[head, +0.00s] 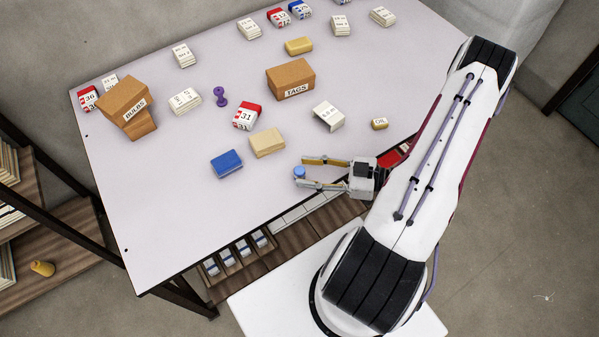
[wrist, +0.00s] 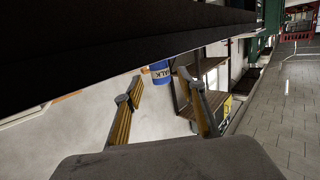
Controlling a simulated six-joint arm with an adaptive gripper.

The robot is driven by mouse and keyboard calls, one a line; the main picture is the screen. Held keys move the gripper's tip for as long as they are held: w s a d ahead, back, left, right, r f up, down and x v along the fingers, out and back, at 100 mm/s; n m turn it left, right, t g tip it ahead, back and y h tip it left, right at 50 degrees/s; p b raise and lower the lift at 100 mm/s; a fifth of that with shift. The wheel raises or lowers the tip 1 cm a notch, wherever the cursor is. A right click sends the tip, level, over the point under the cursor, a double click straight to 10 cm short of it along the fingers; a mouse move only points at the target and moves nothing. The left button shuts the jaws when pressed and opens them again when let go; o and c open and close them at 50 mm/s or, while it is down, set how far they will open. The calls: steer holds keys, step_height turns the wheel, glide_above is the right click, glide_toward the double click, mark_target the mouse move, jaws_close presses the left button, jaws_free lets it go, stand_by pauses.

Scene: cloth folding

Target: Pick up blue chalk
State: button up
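The blue chalk (head: 299,173) is a small blue cylinder near the front edge of the table. In the wrist view the chalk (wrist: 160,73) shows a white band with dark lettering that looks like "CHALK". My gripper (head: 303,172) reaches in from the right, low over the table edge. Its two fingers are spread, one on each side of the chalk's position. In the wrist view the gripper (wrist: 166,90) is open and empty, with the chalk showing between and just beyond the fingertips. I cannot tell whether either finger touches it.
A blue block (head: 227,163) and a tan block (head: 267,142) lie left of my gripper. Brown boxes, including a TAGS box (head: 291,79), stand farther back. The table's front left (head: 165,235) is clear.

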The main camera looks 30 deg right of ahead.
steer(key=shift+x, duration=1.4)
steer(key=shift+s, duration=0.1)
jaws_close()
